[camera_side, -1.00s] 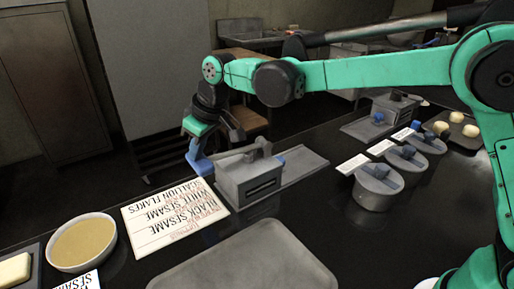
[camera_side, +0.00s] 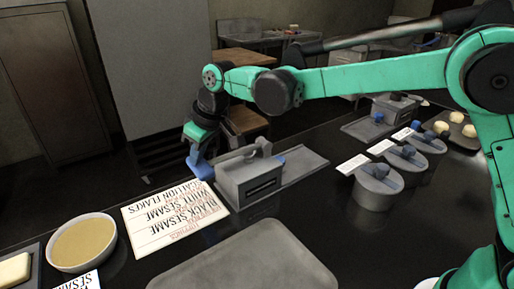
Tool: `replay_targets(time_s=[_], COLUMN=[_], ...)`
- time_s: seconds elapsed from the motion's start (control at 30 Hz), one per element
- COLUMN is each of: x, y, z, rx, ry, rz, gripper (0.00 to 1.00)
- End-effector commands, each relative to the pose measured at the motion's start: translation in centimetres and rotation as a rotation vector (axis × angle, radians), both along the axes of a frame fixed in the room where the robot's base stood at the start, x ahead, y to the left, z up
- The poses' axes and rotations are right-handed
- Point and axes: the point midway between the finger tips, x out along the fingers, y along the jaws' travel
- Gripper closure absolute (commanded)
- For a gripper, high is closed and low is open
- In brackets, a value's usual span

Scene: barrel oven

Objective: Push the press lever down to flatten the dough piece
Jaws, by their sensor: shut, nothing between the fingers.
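A grey box-shaped device (camera_side: 249,184) with a dark slot in its front and a raised handle (camera_side: 245,152) on top stands at the middle of the counter. A small blue part (camera_side: 279,160) shows at its right side. My gripper (camera_side: 204,172), green with blue fingers, is shut and empty, pointing down just left of this device; I cannot tell whether it touches it. A second grey device (camera_side: 397,103) with a blue knob (camera_side: 377,118) stands at the back right. I cannot tell for sure which part is the press lever. No dough piece shows under either device.
A printed sesame label card (camera_side: 174,220) lies left of the near device, and a bowl (camera_side: 83,243) stands further left. Several lidded grey pots (camera_side: 376,186) stand right. Pale round pieces (camera_side: 456,117) sit on a tray far right. A grey tray (camera_side: 245,265) lies in front.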

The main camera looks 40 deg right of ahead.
Motion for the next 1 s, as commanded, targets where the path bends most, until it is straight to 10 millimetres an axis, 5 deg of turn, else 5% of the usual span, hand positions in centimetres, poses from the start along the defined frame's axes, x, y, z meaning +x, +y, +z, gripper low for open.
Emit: replay_targets(time_s=[1.0], x=[0.0], y=[-0.04], z=[-0.85], rx=[-0.001], ry=[0.001], rz=[0.0], gripper=[1.0])
